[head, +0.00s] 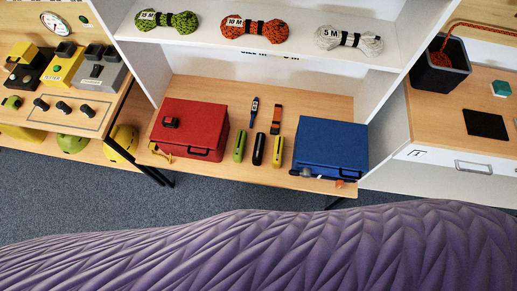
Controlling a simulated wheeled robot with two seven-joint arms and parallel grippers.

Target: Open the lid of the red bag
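The red bag (191,128) is a boxy red case on the wooden bench (225,174), left of the middle in the head view. Its lid appears closed. A dark handle (199,152) shows on its front face and a small black item (171,122) lies on its top at the left. A bit of yellow shows at its lower left corner. Neither of my grippers is in the head view, so nothing is seen touching the bag.
A blue box (331,148) stands on the same bench at the right. Several small tools (258,150) lie between the two. A white shelf (300,50) with coiled ropes (254,30) is above and behind. A large purple ridged surface (260,250) fills the foreground.

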